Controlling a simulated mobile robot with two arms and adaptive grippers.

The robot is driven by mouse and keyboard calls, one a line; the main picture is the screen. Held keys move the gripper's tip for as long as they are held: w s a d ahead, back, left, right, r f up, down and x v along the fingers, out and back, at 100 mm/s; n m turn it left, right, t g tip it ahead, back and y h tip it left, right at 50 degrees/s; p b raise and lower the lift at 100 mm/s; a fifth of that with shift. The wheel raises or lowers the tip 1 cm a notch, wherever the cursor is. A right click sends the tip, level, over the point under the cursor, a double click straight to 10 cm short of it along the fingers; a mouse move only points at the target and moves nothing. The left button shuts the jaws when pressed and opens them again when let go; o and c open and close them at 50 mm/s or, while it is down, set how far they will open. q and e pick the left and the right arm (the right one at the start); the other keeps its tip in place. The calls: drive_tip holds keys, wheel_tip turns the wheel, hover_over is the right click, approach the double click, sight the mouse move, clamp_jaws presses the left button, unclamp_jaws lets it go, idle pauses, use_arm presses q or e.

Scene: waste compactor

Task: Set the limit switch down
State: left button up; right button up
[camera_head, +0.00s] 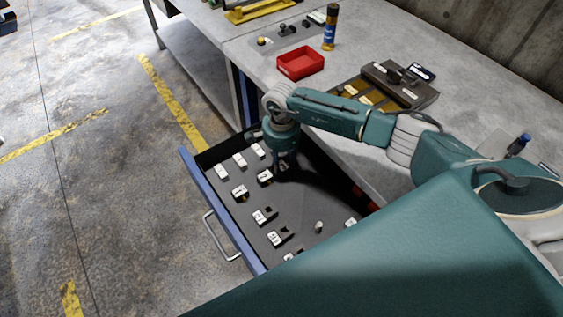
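My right gripper (284,160) points down into the open drawer (200,193), low near its back end. The fingers are small and dark here, and I cannot tell whether they are open or shut. A small dark part with a light patch (283,167) shows at the fingertips; whether it is held or lies on the drawer floor is unclear. Several small dark parts with white labels lie in the drawer, one (265,177) just left of the gripper and another (240,192) farther left. I cannot tell which is the limit switch. My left gripper is not in view.
The drawer's raised walls surround the gripper. Open concrete floor with yellow lines (172,100) lies to the left.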

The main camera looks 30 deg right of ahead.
sight(281, 164)
drive_tip(key=shift+r, duration=0.6)
wheel_tip(281, 164, up, 11)
drive_tip(key=b, duration=0.2)
drive_tip(key=shift+r, duration=0.1)
